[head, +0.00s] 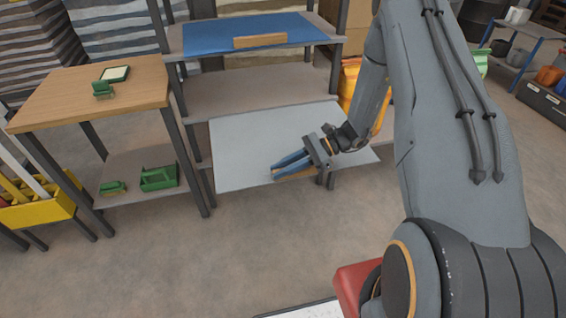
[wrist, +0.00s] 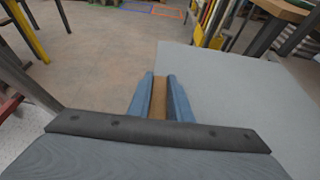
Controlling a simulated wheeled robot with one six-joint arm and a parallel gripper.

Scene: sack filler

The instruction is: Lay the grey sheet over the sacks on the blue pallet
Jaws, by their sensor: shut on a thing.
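The grey sheet (head: 245,135) is a flat, pale grey panel in front of the shelf rack in the head view. It also fills the right side of the wrist view (wrist: 245,90). My gripper (head: 276,169) has its blue fingers shut on a tan wooden strip at the sheet's near edge. In the wrist view the strip shows between the fingers of my gripper (wrist: 159,80). I cannot tell whether the sheet still rests on the lower shelf or hangs clear of it. I cannot make out the blue pallet with its sacks in either view.
A blue sheet (head: 225,35) with a wooden strip lies on the rack's top shelf. Orange and yellow things stand right of the rack. The floor (head: 200,260) in front is clear.

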